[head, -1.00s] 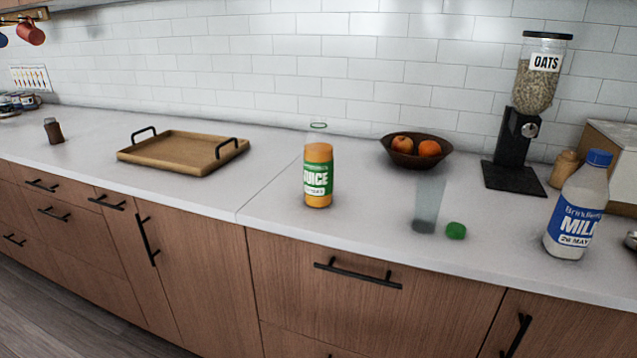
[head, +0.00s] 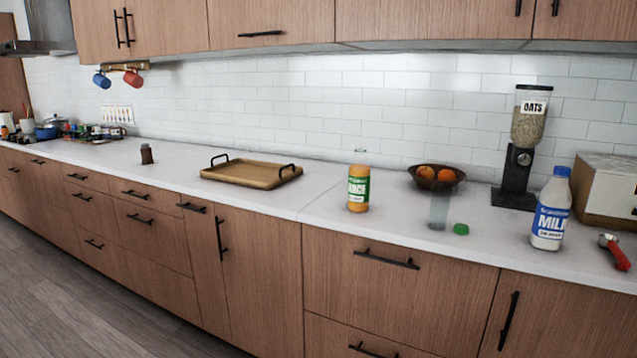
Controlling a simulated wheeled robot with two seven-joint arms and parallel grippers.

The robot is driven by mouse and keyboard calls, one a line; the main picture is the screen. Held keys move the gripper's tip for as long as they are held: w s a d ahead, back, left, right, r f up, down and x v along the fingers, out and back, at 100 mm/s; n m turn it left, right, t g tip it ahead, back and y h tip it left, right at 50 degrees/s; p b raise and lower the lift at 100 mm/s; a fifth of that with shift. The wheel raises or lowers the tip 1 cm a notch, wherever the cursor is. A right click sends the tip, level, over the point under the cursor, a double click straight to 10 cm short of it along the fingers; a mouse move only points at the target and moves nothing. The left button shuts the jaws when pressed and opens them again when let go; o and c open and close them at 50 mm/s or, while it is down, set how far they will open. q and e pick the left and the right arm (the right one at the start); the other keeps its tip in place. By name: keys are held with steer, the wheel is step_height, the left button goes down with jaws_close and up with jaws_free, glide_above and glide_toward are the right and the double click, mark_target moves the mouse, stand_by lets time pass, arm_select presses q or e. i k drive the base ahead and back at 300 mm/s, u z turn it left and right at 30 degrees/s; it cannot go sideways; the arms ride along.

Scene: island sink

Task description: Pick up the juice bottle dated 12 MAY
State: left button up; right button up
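One orange juice bottle (head: 358,190) with a green and white label stands upright on the white counter, near the middle of the head view. Its upper part is clear and it looks open at the top. No date is readable on it in the current view. A green cap (head: 461,229) lies on the counter to its right, beside a clear glass (head: 438,211). Neither of my grippers shows in the head view.
A wooden tray (head: 232,176) with black handles lies left of the bottle. A fruit bowl (head: 436,184), an oats dispenser (head: 516,158), a milk bottle (head: 550,212) and a red-handled tool (head: 616,253) are to the right. The counter in front of the juice bottle is clear.

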mark_target(360, 169)
steer(key=u, duration=0.75)
steer(key=i, duration=1.35)
steer(key=z, duration=0.65)
